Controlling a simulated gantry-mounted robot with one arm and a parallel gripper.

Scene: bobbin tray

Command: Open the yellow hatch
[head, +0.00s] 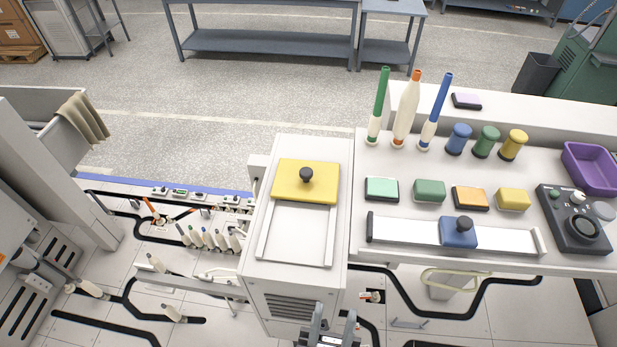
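The yellow hatch (321,191) is a flat plate on top of the white cabinet (259,203) in the middle of the head view. A black round knob (306,175) stands on it. The hatch sits at the far end of two pale rails. Between the rails, on the near side, a bare pale surface (300,235) shows; no opening is visible there. My gripper (335,316) is at the bottom edge, on the near side of the cabinet and well apart from the hatch. Its two grey fingers stand apart with nothing visible between them. Its lower part is cut off.
Right of the cabinet, a white worktop (400,163) holds upright bobbins (378,107), coloured knobs (486,142), coloured blocks (429,190), a blue slider (458,233), a black dial unit (576,222) and a purple tray (592,170). Lower left is a bobbin line (207,238).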

